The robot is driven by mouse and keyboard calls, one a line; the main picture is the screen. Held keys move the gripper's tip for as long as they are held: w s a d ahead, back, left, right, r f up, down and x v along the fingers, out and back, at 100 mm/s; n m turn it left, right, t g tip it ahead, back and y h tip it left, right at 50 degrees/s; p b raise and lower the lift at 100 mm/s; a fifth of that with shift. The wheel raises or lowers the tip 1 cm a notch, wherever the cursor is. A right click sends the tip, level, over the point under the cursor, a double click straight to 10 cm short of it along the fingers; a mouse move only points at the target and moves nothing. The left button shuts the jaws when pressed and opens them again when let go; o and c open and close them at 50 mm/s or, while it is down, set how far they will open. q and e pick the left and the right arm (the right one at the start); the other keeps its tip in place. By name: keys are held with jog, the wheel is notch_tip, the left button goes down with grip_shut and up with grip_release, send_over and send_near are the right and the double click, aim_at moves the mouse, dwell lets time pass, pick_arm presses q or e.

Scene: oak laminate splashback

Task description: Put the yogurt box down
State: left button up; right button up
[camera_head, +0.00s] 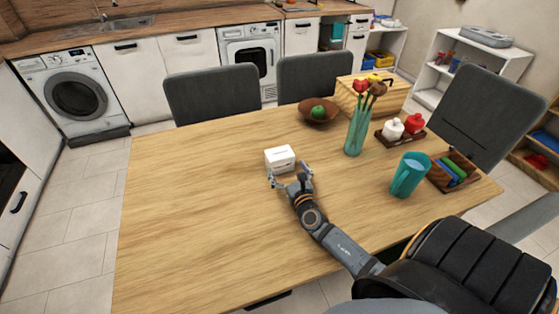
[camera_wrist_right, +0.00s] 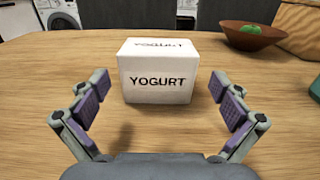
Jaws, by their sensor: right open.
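The white yogurt box (camera_head: 280,158) stands upright on the wooden table (camera_head: 190,200), near its middle. In the right wrist view the box (camera_wrist_right: 158,72) faces me, with YOGURT printed on its front and top. My right gripper (camera_head: 290,178) is right in front of the box. Its fingers (camera_wrist_right: 159,105) are spread wide, with a clear gap on each side of the box, and they hold nothing. My left gripper is not in view.
A brown bowl with a green fruit (camera_head: 318,112) stands at the back. To the right are a glass vase with flowers (camera_head: 356,130), a teal pitcher (camera_head: 408,176), a condiment tray (camera_head: 417,137) and a wooden tray (camera_head: 440,182). The table's left side is clear.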

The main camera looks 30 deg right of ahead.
aim_at(279, 156)
jog(key=shift+w+d+f, duration=0.1)
jog(key=shift+w+d, duration=0.05)
jog(key=shift+w, duration=0.55)
jog(key=shift+w+f, duration=0.1)
jog(key=shift+w, duration=0.15)
jog(key=x, duration=0.5)
jog(key=shift+w+f, duration=0.1)
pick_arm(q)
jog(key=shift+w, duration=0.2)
